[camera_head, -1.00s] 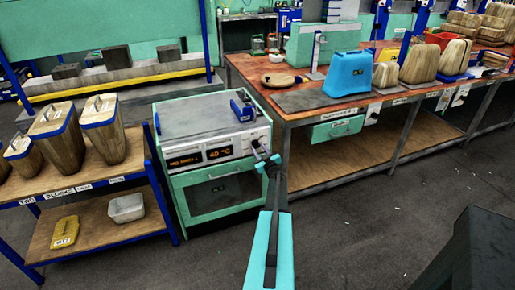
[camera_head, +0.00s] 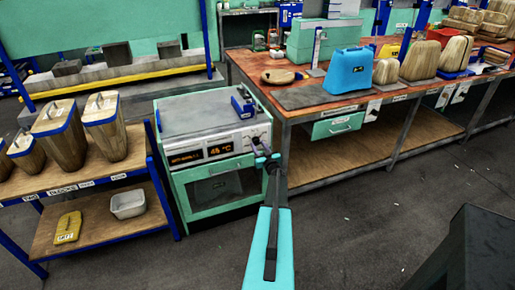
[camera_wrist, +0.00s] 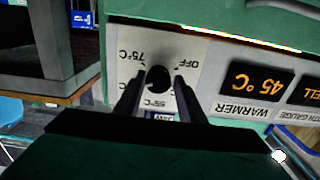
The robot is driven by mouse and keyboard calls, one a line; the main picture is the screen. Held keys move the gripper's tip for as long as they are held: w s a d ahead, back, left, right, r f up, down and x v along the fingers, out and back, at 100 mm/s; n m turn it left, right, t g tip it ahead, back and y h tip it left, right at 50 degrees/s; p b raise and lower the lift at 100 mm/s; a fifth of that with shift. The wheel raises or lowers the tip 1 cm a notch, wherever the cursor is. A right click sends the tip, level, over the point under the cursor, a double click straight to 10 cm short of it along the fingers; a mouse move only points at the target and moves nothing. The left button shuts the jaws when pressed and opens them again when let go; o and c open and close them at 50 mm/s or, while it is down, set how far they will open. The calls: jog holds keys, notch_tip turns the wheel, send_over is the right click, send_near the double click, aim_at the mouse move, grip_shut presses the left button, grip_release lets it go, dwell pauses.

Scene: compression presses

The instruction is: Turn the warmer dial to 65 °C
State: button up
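The warmer (camera_head: 215,165) is a green and grey box with a front panel and an orange readout (camera_head: 220,149) of 45 °C. In the wrist view, which is upside down, the readout (camera_wrist: 262,85) also says 45 °C, beside the WARMER label. The dark round dial (camera_wrist: 158,78) sits on a pale plate with 75 °C, OFF and 55 °C marks; its pointer direction cannot be made out. My gripper (camera_wrist: 158,84) is open, one finger on each side of the dial, with pale plate showing between. The head view shows my gripper (camera_head: 267,160) before the panel's right end.
A workbench (camera_head: 310,105) with a blue case (camera_head: 347,73) and wooden blocks stands right of the warmer. A shelf cart (camera_head: 90,180) with wooden forms and a white tub (camera_head: 128,204) stands left. The floor in front is clear.

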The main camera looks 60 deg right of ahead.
jog(key=shift+o, duration=1.4)
jog(key=shift+w+a, duration=0.1)
jog(key=shift+s, duration=0.25)
jog(key=b+v, duration=0.3)
jog(key=v, duration=1)
jog(key=shift+a, duration=0.2)
jog(key=b, duration=0.5)
jog(key=shift+s+f, duration=0.2)
jog(key=shift+f, duration=0.05)
jog(key=b, duration=0.3)
jog(key=shift+s+r, duration=0.1)
jog(key=shift+r, duration=0.15)
jog(key=shift+r, duration=0.1)
jog(key=shift+d, duration=0.15)
